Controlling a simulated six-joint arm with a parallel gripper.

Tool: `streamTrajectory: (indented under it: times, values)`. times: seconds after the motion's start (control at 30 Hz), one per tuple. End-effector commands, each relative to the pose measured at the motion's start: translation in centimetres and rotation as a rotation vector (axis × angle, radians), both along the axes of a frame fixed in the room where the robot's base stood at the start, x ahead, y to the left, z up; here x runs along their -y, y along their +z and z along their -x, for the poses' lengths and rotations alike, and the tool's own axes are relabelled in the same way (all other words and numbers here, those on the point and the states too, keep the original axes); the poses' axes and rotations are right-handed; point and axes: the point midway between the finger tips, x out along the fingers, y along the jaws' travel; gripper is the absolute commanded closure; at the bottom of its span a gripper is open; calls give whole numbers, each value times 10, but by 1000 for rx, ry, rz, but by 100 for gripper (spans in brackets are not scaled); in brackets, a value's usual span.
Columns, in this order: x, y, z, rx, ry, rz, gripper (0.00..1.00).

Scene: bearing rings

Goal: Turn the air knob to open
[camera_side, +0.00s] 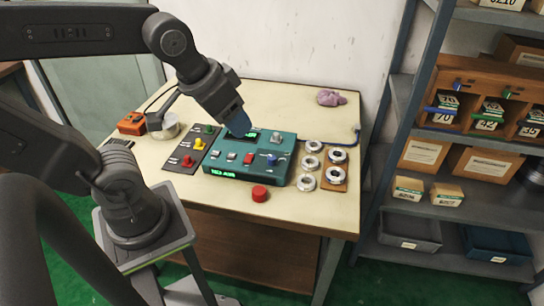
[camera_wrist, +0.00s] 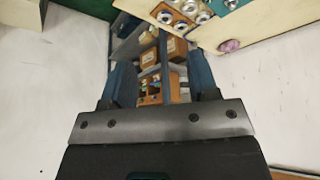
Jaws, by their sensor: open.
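A teal control box (camera_side: 262,146) sits on the table and carries a blue knob (camera_side: 272,159), a grey knob (camera_side: 276,137), a red switch and lit green displays. Left of it, a dark panel (camera_side: 183,166) has green, yellow and red knobs. No label for the air knob is readable, so I cannot tell which one it is. My gripper (camera_side: 238,122) is above the back of the teal box, and its blue fingers hide part of it. In the wrist view my gripper (camera_wrist: 162,78) has its two fingers wide apart with nothing between them.
Several metal rings (camera_side: 306,182) lie right of the box, some on a brown board. A red round button (camera_side: 260,193) is in front. A purple lump (camera_side: 331,97), an orange box (camera_side: 131,123) and a silver roll (camera_side: 163,128) are farther back. A shelf (camera_side: 466,178) stands right.

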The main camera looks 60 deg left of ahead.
Motion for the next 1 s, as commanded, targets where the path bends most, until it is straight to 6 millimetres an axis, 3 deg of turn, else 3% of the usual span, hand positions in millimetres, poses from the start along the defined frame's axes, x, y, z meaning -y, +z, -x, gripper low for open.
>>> streamTrajectory:
  times: [0.27, 0.4, 0.6, 0.8, 1.0]
  values:
    - [-36, -20, -73, -171, 436, 132, 46]
    - [-63, -44, -111, -251, 686, 190, 46]
    - [-104, -93, -152, -350, 1023, 250, 46]
    - [-129, -129, -170, -403, 1231, 276, 46]
    - [-134, -143, -173, -415, 1282, 281, 46]
